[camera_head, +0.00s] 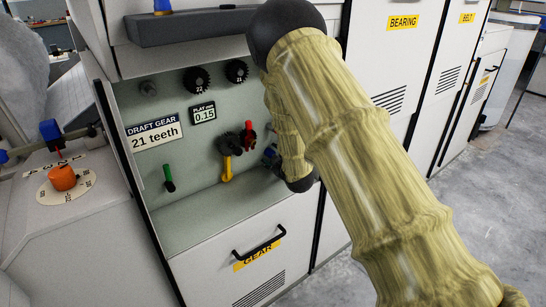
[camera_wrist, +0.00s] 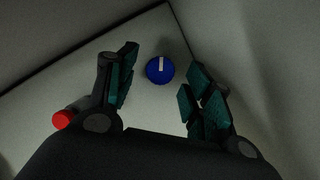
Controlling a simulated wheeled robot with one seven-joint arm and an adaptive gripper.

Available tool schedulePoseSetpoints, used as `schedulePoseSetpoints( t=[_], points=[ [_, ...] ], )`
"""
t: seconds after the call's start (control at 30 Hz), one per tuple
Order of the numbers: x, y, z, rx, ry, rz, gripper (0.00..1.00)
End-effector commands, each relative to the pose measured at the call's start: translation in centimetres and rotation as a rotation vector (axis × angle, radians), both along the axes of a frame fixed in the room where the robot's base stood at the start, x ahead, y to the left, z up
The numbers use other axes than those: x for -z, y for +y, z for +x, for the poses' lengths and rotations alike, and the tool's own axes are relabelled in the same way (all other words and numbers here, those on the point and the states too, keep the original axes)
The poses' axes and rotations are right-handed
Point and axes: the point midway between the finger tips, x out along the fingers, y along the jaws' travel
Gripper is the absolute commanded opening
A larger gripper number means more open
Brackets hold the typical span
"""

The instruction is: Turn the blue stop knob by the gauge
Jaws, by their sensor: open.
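The blue knob (camera_wrist: 159,70) shows in the wrist view as a round disc with a white pointer mark, on a pale panel. The mark runs up and down in that picture. My gripper (camera_wrist: 161,80) is open, with one teal-padded finger on each side of the knob in the picture. I see nothing between the pads, and cannot tell how far the knob is beyond the tips. In the head view, a small blue part (camera_head: 270,152) shows beside my arm, which hides much around it. A small display reading 0.15 (camera_head: 203,113) is on the panel.
A red knob (camera_wrist: 64,119) lies left of my gripper in the wrist view. In the head view the recess holds gears (camera_head: 197,80), a green lever (camera_head: 168,179), a yellow lever (camera_head: 227,168) and a red one (camera_head: 248,133). An orange dial (camera_head: 62,177) stands left.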

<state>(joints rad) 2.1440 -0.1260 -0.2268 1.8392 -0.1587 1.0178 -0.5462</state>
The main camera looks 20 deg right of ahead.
Motion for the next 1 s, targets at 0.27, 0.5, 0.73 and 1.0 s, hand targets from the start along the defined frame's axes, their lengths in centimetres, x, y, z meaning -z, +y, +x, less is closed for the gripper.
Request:
schedulePoseSetpoints(
  t=[0.27, 0.5, 0.73, 1.0],
  points=[
    [-1.3, -0.3, -4.9, 0.001, 0.002, 0.0, 0.51],
    [-2.3, -0.5, -8.4, 0.001, 0.001, 0.0, 0.51],
    [-2.6, -0.6, -10.0, 0.001, 0.002, 0.0, 0.51],
    [-2.6, -0.6, -10.1, 0.0, 0.001, 0.0, 0.51]
  ],
)
